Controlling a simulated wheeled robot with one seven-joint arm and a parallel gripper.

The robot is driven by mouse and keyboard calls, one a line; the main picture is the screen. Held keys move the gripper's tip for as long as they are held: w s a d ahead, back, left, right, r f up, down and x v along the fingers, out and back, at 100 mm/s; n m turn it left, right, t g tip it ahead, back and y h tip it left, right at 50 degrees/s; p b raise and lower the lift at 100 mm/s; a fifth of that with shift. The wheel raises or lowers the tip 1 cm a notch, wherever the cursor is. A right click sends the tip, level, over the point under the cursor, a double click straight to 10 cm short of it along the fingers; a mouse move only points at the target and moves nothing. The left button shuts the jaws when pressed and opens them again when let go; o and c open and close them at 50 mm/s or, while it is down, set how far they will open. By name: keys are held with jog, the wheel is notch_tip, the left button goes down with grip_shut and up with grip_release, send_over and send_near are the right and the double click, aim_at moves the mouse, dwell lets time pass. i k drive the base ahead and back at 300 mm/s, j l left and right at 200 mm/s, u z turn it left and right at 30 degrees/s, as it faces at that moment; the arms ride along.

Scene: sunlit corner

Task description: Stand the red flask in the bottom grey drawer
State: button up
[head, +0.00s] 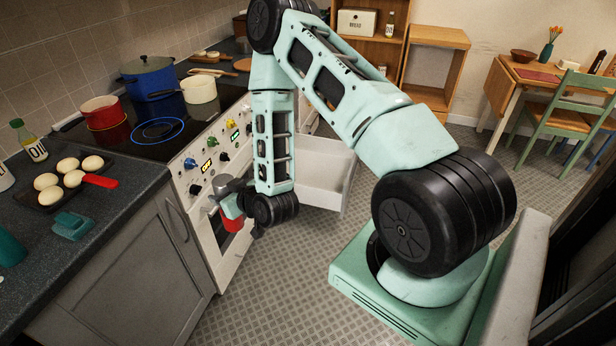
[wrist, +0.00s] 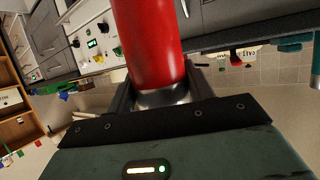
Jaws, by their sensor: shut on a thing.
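My gripper (wrist: 160,98) is shut on the red flask (wrist: 150,40). In the wrist view the flask's red body rises between the fingers, with a silvery part close to them. In the head view the flask (head: 233,224) shows only as a small red patch beside my wrist, in front of the white stove; the rest is hidden. My gripper (head: 231,207) is partly hidden there too. An open, pale-walled drawer (head: 322,202) stands out from the cabinets behind my arm, to the right of the flask. Its inside is partly covered by my arm, and what I see of it looks empty.
The white stove (head: 207,170) with knobs is close to the flask. On its top stand a red pot (head: 103,112), a blue pot (head: 148,78) and a cream pan (head: 199,90). A dark counter (head: 110,215) holds a tray of buns. The tiled floor (head: 290,270) is clear.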

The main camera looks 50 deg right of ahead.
aim_at(321, 184)
jog(key=i+l+z, duration=0.2)
jog(key=z, duration=0.25)
jog(key=i+l+z, duration=0.15)
jog(key=z, duration=0.3)
jog(key=i+z, duration=0.4)
jog(key=i+j+z, duration=0.1)
jog(key=i, duration=0.45)
jog(key=i+j+z, duration=0.15)
jog(key=i, duration=0.4)
jog(key=i+j+z, duration=0.1)
jog(key=i, duration=0.45)
